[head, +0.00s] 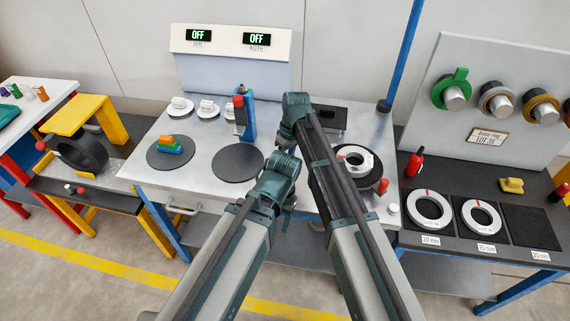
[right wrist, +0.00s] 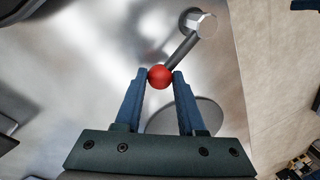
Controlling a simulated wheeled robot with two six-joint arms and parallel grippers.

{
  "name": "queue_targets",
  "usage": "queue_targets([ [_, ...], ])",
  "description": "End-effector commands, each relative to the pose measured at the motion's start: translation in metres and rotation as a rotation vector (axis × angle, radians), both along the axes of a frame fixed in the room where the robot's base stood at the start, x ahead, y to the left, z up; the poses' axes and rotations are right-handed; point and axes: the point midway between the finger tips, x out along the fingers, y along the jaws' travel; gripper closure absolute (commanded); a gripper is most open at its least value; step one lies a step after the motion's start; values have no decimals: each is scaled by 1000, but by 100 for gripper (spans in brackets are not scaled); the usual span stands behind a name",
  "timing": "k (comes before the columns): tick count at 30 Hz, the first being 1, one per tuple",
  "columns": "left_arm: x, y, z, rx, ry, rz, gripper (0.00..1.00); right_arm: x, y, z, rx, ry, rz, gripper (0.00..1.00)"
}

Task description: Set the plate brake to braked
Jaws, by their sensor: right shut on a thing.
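The brake lever (right wrist: 180,52) shows in the right wrist view as a short dark bar with a red ball knob (right wrist: 160,77) on its end. It runs up and right from the knob to a silver pivot hub (right wrist: 201,23) on the metal table top. My right gripper (right wrist: 161,75) is shut on the red knob, one blue fingertip on each side. In the head view my two arms cover this spot, so the lever and the right gripper are hidden there. My left gripper is hidden too. The lever's brake marking cannot be read.
The steel table (head: 205,150) carries a dark round plate (head: 238,164), a plate with coloured blocks (head: 170,147) and a white ring (head: 354,158) on a dark disc. A blue post tool (head: 248,115) stands behind. The display (head: 230,42) reads OFF twice.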

Motion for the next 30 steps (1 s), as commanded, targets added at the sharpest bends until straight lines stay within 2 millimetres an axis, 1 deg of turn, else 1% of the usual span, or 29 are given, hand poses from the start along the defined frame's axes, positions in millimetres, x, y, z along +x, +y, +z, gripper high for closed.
queue_targets([
  [3,0,0,0,0,0,0,37,-2,1,0,1,3,3,100],
  [4,0,0,0,0,0,0,37,-2,1,0,1,3,3,56],
  [8,0,0,0,0,0,0,37,-1,1,0,1,2,2,32],
  [20,0,0,2,0,0,0,37,0,0,2,1,1,0,31],
  [26,0,0,15,0,0,0,37,1,-1,16,1,1,0,31],
  [30,0,0,32,0,0,0,37,4,-3,32,1,1,-1,31],
])
